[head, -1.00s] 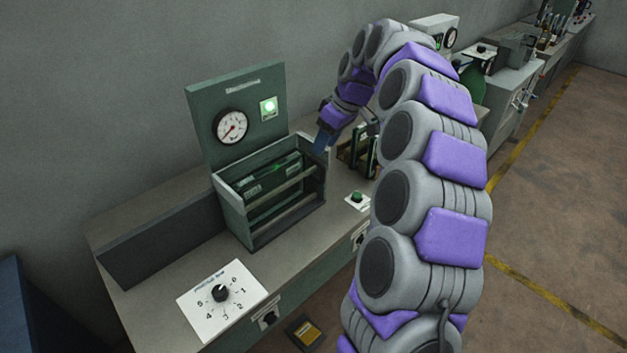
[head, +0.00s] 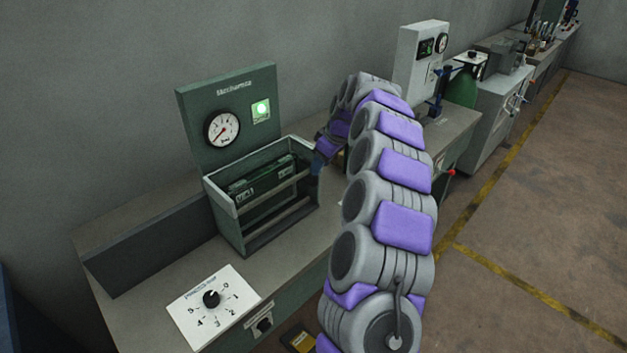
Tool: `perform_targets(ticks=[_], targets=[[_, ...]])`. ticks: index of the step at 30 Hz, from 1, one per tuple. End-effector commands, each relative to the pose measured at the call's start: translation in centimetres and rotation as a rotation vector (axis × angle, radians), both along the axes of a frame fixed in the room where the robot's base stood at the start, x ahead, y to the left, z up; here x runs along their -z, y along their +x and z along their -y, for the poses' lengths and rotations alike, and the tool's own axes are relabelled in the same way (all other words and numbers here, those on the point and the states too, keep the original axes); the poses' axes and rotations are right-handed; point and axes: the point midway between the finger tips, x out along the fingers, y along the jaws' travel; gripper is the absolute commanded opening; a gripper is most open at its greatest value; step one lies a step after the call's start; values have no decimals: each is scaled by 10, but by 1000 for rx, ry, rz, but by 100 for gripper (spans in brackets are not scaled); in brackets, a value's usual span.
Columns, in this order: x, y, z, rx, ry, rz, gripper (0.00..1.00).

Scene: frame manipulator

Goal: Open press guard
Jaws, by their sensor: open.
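The press (head: 228,105) is a green cabinet on the bench, with a round gauge (head: 222,129) and a lit green lamp (head: 261,110) on its back panel. Its lower box has an open top, and a barred guard frame (head: 280,222) shows across its front. A dark green block (head: 262,180) is inside the box. My gripper (head: 318,163) is at the right end of the box, close to its upper right corner. The jaws are small and dark here, and I cannot tell whether they touch the guard. My arm hides the bench just right of the press.
A white dial plate (head: 213,306) with a black knob lies at the bench's front left. A dark low panel (head: 155,246) stands left of the press. A grey machine (head: 422,60) and a green bottle (head: 463,89) stand farther right. The floor at right is clear.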

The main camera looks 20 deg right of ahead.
Motion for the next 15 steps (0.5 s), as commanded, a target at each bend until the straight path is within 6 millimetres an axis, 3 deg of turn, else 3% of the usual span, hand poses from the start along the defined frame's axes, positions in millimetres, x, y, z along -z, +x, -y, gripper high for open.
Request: perform_targets(ticks=[1, 6, 15], targets=[[13, 3, -3, -2, 2, -4, 44], [40, 12, -9, -2, 2, -4, 44], [62, 22, -14, 0, 1, 0, 44]])
